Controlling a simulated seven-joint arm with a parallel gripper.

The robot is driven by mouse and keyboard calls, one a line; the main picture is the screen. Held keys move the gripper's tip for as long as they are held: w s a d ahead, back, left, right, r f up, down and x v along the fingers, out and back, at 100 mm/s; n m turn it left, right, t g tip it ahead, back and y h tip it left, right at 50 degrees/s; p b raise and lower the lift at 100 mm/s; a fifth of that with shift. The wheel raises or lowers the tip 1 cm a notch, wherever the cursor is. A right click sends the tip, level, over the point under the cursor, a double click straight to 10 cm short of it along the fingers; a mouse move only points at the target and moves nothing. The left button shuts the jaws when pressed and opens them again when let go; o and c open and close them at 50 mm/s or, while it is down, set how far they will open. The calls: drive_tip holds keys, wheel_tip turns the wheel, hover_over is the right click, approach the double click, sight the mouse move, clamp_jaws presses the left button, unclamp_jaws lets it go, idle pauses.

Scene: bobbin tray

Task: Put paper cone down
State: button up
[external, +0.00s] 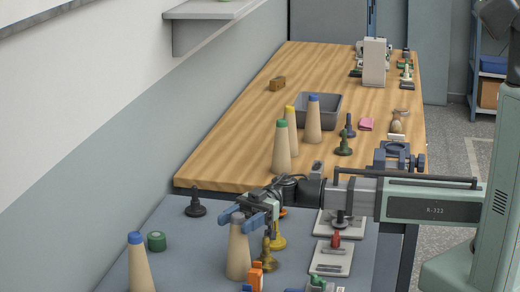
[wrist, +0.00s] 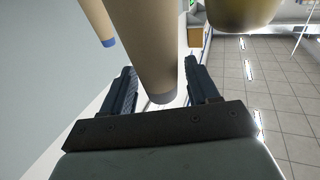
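A tan paper cone (external: 238,252) with a grey tip stands upright on the grey-blue table, at the front middle. In the wrist view the same cone (wrist: 150,45) comes down between my two fingers, with a narrow gap showing on each side. My gripper (external: 243,216) is open around the cone's upper end, and its fingers (wrist: 160,82) do not appear to press on it. The cone's foot is partly hidden by an orange object in the external view. Another paper cone (external: 140,265) with a blue tip stands to the left.
A dark spindle (external: 195,204) and a green roll (external: 156,241) stand left of my gripper. A yellow stand (external: 276,238) and an orange object (external: 257,276) are close on its right. Cones and a grey bin (external: 330,108) stand on the wooden bench (external: 225,155) behind.

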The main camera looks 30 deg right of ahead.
drive_tip(key=shift+o, duration=0.6)
drive_tip(key=shift+r, duration=0.2)
wheel_tip(320, 180, up, 5)
drive_tip(key=w+d, duration=0.1)
drive_tip(key=d, duration=0.1)
drive_tip(key=shift+d, duration=0.4)
drive_tip(key=shift+w+r, duration=0.1)
drive_tip(key=shift+r, duration=0.85)
drive_tip(key=shift+w, duration=0.1)
